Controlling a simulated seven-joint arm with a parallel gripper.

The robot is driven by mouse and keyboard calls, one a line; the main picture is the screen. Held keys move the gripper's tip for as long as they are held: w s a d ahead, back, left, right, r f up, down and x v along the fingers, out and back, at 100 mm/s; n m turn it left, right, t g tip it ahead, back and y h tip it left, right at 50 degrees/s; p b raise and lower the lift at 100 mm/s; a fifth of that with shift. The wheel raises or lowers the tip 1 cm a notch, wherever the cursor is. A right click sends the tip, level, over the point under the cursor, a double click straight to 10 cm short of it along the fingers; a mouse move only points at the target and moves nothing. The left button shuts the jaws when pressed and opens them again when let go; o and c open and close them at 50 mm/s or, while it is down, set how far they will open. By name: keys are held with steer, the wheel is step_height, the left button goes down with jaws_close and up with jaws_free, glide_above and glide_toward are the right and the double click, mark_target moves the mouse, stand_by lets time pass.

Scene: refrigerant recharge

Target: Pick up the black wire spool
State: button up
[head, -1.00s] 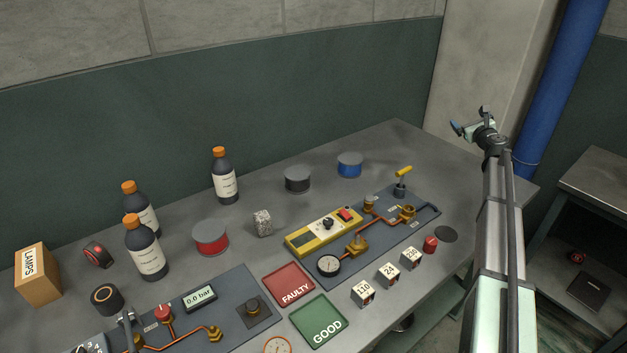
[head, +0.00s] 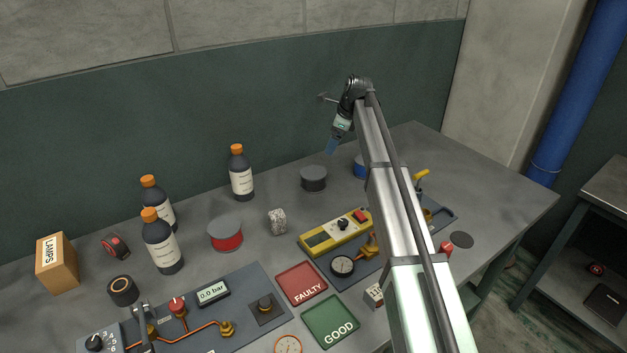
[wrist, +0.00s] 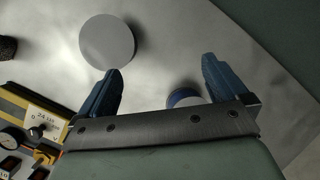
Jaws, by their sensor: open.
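The black wire spool (head: 313,180) stands upright on the grey bench, a short dark cylinder with a grey disc on top. In the wrist view its round top (wrist: 107,42) lies beyond the left fingertip, outside the gap between the fingers. My gripper (head: 331,147) is open and empty, above the bench and apart from the spool. The wrist view shows its two blue fingers spread wide (wrist: 161,68). The blue spool (head: 360,166) stands right of the black one, partly hidden by my arm; in the wrist view it shows between the fingers (wrist: 185,97).
A red spool (head: 225,235), a speckled block (head: 277,221) and a bottle (head: 241,172) stand left of the black spool. A yellow meter (head: 334,232) lies in front. The green wall (head: 220,115) rises behind. Bare bench surrounds the black spool.

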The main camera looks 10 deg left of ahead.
mark_target(314, 172)
steer(key=s+a+r+g+h, duration=0.2)
steer(key=s+a+h, duration=0.25)
steer(key=s, duration=0.25)
steer(key=shift+y, duration=0.25)
steer(key=f, duration=0.9)
steer(key=a+f, duration=0.1)
steer(key=f, duration=0.3)
steer(key=shift+w+f, duration=0.15)
steer(key=shift+f, duration=0.25)
steer(key=c, duration=1.1)
steer(key=shift+r, duration=0.1)
